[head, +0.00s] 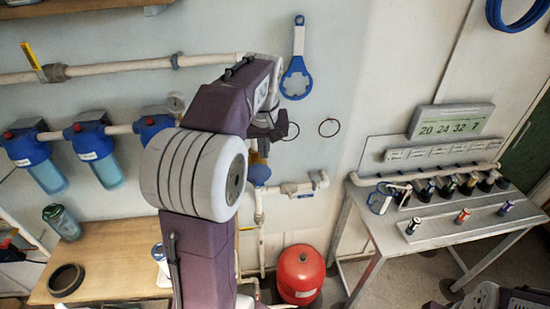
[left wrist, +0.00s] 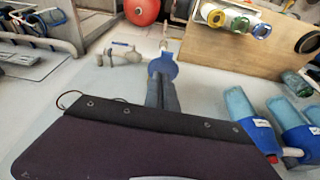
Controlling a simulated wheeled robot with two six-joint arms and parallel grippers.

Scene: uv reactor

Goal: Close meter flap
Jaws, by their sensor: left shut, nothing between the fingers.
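The blue round part of the meter (head: 258,173), which looks like its flap, is on the pipework along the wall, below my left gripper in the head view. It also shows in the left wrist view as a blue disc (left wrist: 163,66) just beyond the fingertips. I cannot tell whether the flap stands open or lies shut. My left gripper (head: 264,141) is mostly hidden behind its own arm. In the left wrist view the left gripper (left wrist: 162,82) has its fingers together and empty. They overlap the disc's lower edge; I cannot tell whether they touch it. My right gripper is not in view.
White pipes run along the wall, with a valve (head: 290,188) right of the meter. A blue wrench (head: 297,75) hangs above. A red tank (head: 300,274) stands on the floor below. Blue filter housings (head: 95,150) are at left. A metal table (head: 440,228) is at right.

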